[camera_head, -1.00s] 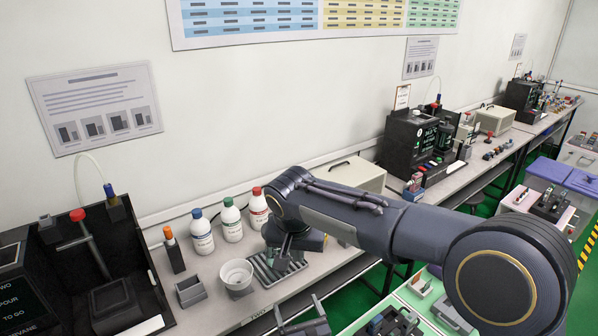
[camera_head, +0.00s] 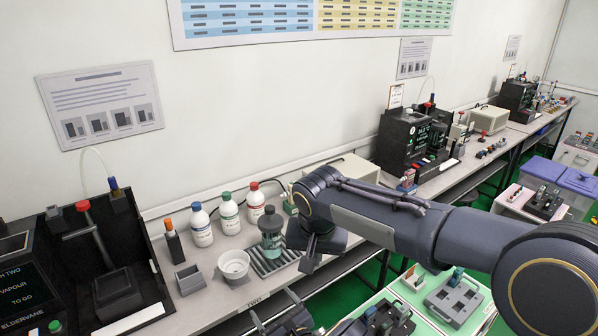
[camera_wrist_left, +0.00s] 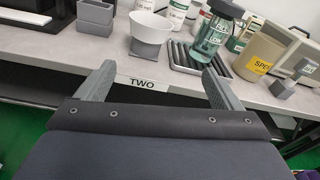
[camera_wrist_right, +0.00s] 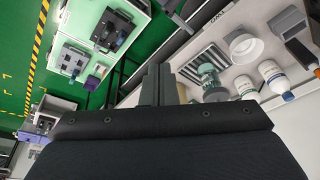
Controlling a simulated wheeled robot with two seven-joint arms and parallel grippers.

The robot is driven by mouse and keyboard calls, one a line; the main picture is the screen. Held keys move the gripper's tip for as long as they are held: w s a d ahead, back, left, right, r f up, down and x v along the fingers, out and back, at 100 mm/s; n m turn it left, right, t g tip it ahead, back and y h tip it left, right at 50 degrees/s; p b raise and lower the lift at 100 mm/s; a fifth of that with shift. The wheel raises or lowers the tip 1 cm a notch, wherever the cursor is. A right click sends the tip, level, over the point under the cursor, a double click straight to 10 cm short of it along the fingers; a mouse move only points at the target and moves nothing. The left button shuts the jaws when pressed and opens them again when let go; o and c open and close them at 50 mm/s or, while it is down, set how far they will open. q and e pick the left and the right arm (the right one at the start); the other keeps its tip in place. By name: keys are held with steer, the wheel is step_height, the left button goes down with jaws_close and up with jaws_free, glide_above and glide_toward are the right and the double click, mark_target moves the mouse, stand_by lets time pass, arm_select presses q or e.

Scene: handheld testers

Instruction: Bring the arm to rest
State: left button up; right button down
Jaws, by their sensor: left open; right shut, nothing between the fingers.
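My right gripper's fingers show shut and empty in the right wrist view (camera_wrist_right: 158,84). The bottle stands upright on a ribbed grey rack (camera_head: 288,258), apart from the fingers. My left gripper (camera_head: 282,322) is at the bottom of the head view, in front of the bench. In the left wrist view it is open and empty (camera_wrist_left: 158,74), with the bench label between its fingers.
A white bowl (camera_head: 234,264), a small grey box (camera_head: 190,279) and several white bottles (camera_head: 228,214) stand left of the rack. A black tester (camera_head: 70,260) is at far left. A green-topped table (camera_head: 425,318) with devices lies under my right arm.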

arm_select(q)
steer(key=s+a+r+n+g+h, duration=0.1)
steer(key=s+a+r+n+g, duration=0.3)
steer(key=s+a+n+g, duration=0.3)
steer(key=s+a+r+n+g+h, duration=0.1)
steer(key=s+a+r+n+g, duration=0.2)
steer(key=s+a+n+g, duration=0.45)
arm_select(e)
steer(key=s+d+r+y, duration=0.2)
steer(key=s+d, duration=0.8)
steer(key=d, duration=0.3)
arm_select(q)
steer(key=s+r+n+t+h, duration=0.6)
steer(key=s+r+n+h, duration=0.4)
steer(key=s+r+n, duration=0.2)
steer(key=s+n, duration=0.2)
steer(key=s, duration=0.2)
steer(key=shift+s+d+r+h, duration=0.15)
steer(key=shift+d+r+h, duration=0.1)
steer(key=shift+h, duration=0.15)
arm_select(e)
steer(key=s+d+f+t+y, duration=0.1)
steer(key=s+d+f, duration=0.1)
steer(key=s, duration=0.6)
steer(key=s+d+f+t, duration=0.1)
steer(key=s+d+f, duration=0.1)
steer(key=s, duration=0.7)
steer(key=shift+f+y, duration=0.4)
steer(key=shift+f, duration=0.1)
